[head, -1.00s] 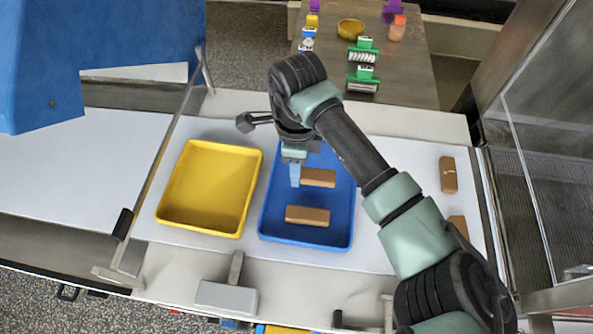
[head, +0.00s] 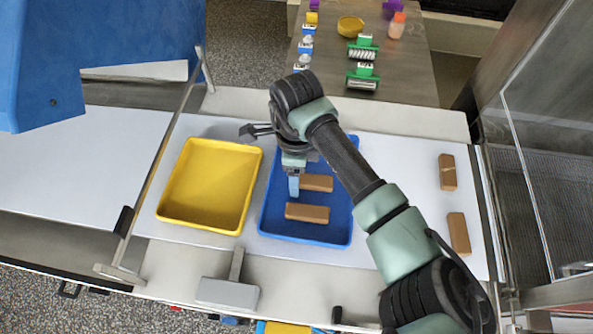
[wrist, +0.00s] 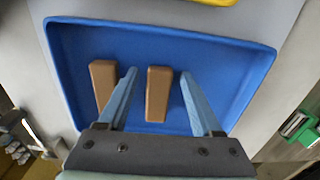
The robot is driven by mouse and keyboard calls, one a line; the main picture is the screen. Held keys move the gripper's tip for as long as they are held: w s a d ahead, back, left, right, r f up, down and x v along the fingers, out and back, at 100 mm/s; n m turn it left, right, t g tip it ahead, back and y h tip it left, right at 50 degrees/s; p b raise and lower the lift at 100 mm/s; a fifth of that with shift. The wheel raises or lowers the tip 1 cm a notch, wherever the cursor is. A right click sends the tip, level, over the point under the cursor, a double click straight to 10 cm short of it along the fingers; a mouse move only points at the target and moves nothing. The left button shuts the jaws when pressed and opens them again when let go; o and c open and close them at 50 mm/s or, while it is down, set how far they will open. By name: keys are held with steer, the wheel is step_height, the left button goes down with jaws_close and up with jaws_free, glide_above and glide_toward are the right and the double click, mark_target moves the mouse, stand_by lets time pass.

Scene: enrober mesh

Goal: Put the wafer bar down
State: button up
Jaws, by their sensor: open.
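Two brown wafer bars lie side by side in the blue tray (head: 343,222). The far bar (head: 318,183) is partly behind my gripper (head: 293,192) in the head view. In the wrist view this bar (wrist: 158,93) is between my two spread blue fingers (wrist: 158,88), with a gap on each side. The near bar (head: 307,213) is outside the fingers; it also shows in the wrist view (wrist: 102,82), left of the left finger. My gripper is open and low over the tray.
An empty yellow tray (head: 209,186) stands left of the blue tray. Two more brown bars lie on the white surface at the right, the far one (head: 447,172) with a pale mark, the near one (head: 458,233) plain. A rail (head: 165,150) runs along the left.

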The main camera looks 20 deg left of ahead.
steer(key=shift+r, duration=0.1)
step_height(320, 180, up, 12)
steer(key=b, duration=0.2)
stand_by(0.7)
